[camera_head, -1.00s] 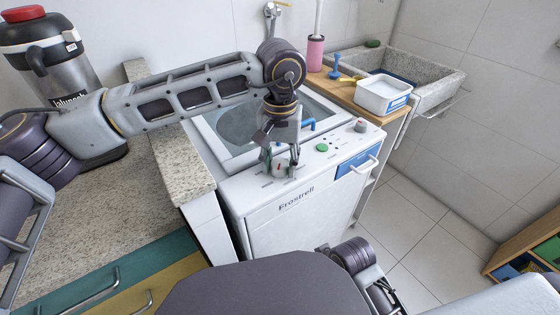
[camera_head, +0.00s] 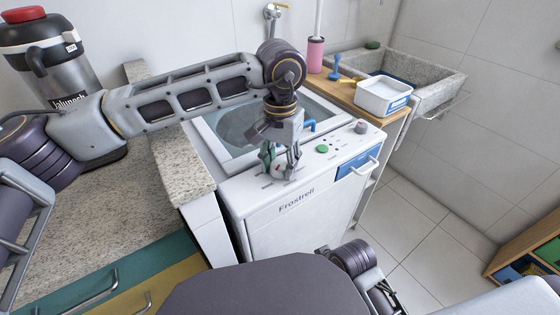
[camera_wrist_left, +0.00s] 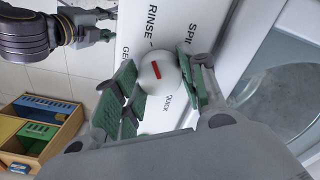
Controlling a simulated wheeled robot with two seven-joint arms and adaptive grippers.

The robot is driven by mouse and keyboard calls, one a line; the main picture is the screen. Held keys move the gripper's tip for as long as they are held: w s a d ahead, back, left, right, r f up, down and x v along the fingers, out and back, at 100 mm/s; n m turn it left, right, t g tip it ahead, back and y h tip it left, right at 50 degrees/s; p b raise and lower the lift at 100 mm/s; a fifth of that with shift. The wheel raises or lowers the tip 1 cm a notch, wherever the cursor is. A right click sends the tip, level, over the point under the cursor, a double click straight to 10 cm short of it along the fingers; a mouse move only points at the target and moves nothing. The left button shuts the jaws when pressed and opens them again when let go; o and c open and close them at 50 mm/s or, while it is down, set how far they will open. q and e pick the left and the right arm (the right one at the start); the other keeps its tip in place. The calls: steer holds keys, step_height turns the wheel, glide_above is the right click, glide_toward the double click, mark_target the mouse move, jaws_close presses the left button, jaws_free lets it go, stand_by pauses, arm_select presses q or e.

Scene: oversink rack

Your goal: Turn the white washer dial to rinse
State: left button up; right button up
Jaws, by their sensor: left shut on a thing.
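The white washer dial (camera_wrist_left: 158,78) with a red mark is between the green-padded fingers of my left gripper (camera_wrist_left: 168,88) in the left wrist view. The left gripper is shut on the dial. In the head view, the left gripper (camera_head: 280,163) reaches down to the top panel of the white washer (camera_head: 300,215), and its fingers partly cover the dial. RINSE, SPIN and QUICK are printed around the dial; another label is partly hidden. The red mark points roughly toward the RINSE side. My right gripper (camera_wrist_left: 106,25) is empty and its fingers are apart, away from the washer.
A green button (camera_head: 322,149) and a grey knob (camera_head: 361,127) sit farther right on the panel. A stone counter (camera_head: 180,165) is to the left. A white tub (camera_head: 383,95) stands on a wooden board by a stone sink (camera_head: 435,92).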

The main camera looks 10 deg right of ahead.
mark_target(280, 165)
arm_select(q)
steer(key=o, duration=1.1)
steer(key=shift+r, duration=6)
steer(key=shift+s, duration=0.1)
